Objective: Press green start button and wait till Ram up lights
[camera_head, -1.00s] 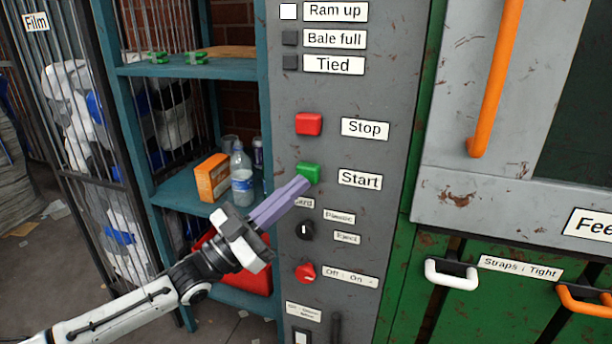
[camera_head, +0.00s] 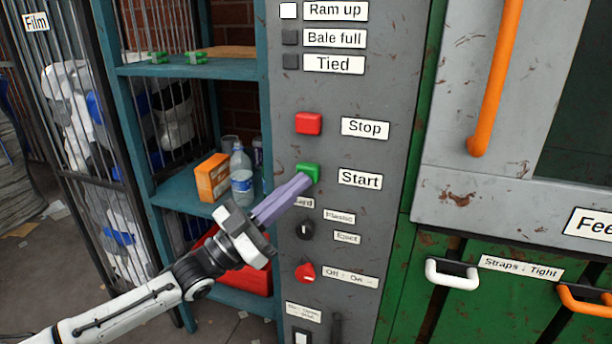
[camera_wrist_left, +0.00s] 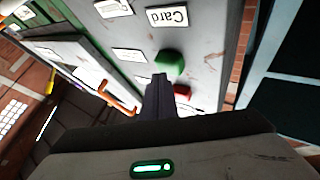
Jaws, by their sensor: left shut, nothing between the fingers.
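The green Start button (camera_head: 307,172) sits on the grey control panel, below the red Stop button (camera_head: 308,123) and left of the Start label (camera_head: 360,179). My left gripper (camera_head: 303,181) is shut and empty, its purple fingertips at the lower edge of the green button. In the left wrist view the gripper (camera_wrist_left: 160,80) points close beside the green button (camera_wrist_left: 169,62); I cannot tell whether they touch. The Ram up lamp (camera_head: 288,11) at the top is bright white. The Bale full lamp (camera_head: 290,37) and Tied lamp (camera_head: 290,61) are dark. My right gripper is not in view.
Below Start are a black selector knob (camera_head: 304,229) and a red Off/On knob (camera_head: 305,272). A teal shelf (camera_head: 188,72) with a bottle (camera_head: 241,178) and orange box (camera_head: 213,177) stands left of the panel. An orange handle (camera_head: 495,75) is at right.

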